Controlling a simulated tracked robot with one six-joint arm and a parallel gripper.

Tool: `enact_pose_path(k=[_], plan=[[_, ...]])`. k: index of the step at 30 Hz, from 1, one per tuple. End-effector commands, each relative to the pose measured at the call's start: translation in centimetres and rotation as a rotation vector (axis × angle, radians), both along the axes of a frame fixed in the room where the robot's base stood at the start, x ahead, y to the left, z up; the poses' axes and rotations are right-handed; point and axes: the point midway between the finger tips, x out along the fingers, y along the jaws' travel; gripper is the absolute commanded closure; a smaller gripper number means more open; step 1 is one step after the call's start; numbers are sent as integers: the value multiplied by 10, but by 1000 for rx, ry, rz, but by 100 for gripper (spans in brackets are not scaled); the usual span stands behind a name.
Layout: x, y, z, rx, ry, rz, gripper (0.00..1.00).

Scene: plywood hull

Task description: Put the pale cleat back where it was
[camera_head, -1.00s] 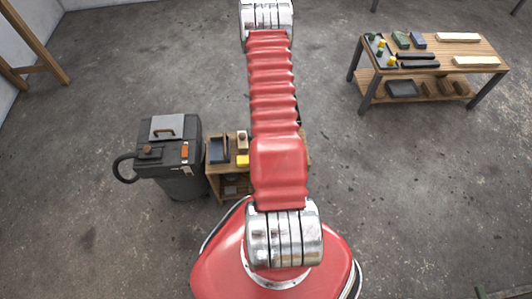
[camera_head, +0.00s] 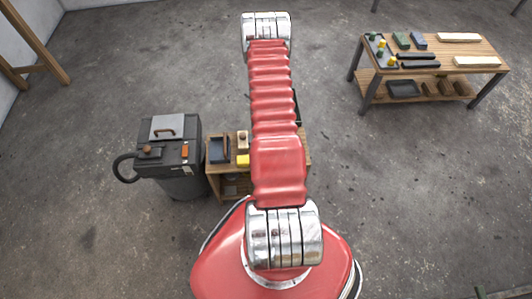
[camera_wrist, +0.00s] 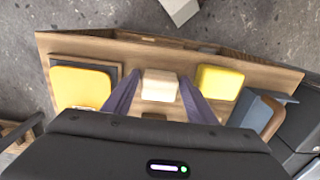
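A small pale block (camera_wrist: 159,85), which looks like the pale cleat, stands on the wooden bench top (camera_wrist: 130,55) in the wrist view. My gripper (camera_wrist: 158,78) has its two dark fingers spread, one on each side of the block. Narrow gaps seem to show beside it; I cannot tell whether either finger touches it. In the head view my arm hides my gripper and that part of the small bench (camera_head: 213,182).
A yellow block (camera_wrist: 220,82) is right of my fingers; an orange-yellow pad (camera_wrist: 80,88) is left. A blue-grey tray (camera_wrist: 283,117) with a brown handle lies farther right. A workbench (camera_head: 485,48) stands far right.

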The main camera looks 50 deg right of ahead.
Motion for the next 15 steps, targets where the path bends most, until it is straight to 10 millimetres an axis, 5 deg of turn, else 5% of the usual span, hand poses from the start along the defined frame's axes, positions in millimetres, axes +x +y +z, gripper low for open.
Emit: enact_pose_path(k=[15], plan=[[0,0,7,0,0,0,43]])
